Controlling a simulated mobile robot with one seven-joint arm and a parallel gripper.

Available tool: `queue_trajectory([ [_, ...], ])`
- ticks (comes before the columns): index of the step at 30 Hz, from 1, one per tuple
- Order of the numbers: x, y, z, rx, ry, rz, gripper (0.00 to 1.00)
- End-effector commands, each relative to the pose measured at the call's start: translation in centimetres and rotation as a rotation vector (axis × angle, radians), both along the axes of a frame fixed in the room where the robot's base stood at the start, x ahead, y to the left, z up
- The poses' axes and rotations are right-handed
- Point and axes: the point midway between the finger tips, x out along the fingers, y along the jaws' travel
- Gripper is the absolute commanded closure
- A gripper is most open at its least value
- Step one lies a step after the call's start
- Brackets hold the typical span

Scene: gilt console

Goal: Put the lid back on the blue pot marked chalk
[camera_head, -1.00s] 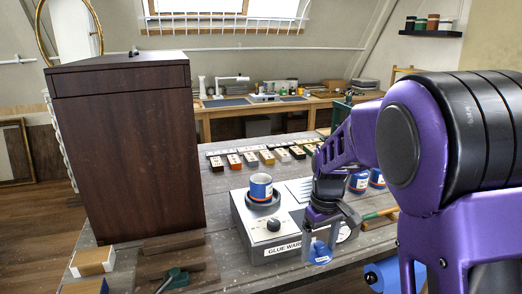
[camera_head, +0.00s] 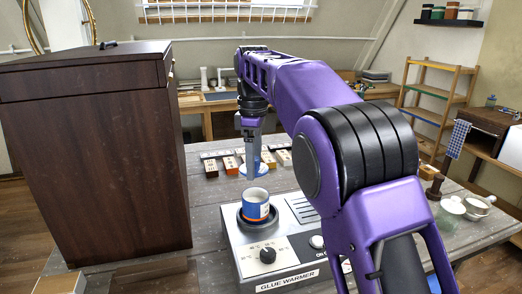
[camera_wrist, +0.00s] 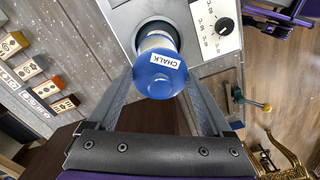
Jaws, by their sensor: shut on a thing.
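The open blue pot (camera_head: 256,205) with a white and orange band stands upright in the round well of the glue warmer. My gripper (camera_head: 253,158) is shut on a blue lid (camera_head: 248,172) and holds it above the pot, apart from it in the head view. In the wrist view the round blue lid (camera_wrist: 160,82) lies between my gripper's fingers (camera_wrist: 160,78), with a white label reading CHALK. The pot (camera_wrist: 155,38) shows behind the lid there, mostly covered by it. The pot's own marking cannot be read.
The grey glue warmer (camera_head: 283,254) sits on the plank table. A tall dark wooden cabinet (camera_head: 95,165) stands close on the left. Several small labelled blocks (camera_head: 210,168) lie in a row behind the warmer. White cups (camera_head: 478,205) stand at the right edge.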

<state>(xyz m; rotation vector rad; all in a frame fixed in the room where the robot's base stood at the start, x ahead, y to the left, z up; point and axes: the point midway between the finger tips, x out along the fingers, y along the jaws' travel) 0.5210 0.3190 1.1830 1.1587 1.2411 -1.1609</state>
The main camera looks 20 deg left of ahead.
Motion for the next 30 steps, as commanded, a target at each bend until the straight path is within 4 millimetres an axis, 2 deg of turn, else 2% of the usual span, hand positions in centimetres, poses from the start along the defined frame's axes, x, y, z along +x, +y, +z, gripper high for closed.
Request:
queue_trajectory([
  [8,0.0,0.0,-0.7,0.000,0.000,-0.001,0.68],
  [19,0.0,0.0,-4.5,0.000,-0.001,-0.002,0.68],
  [30,0.0,0.0,-6.3,0.001,-0.001,-0.002,0.68],
])
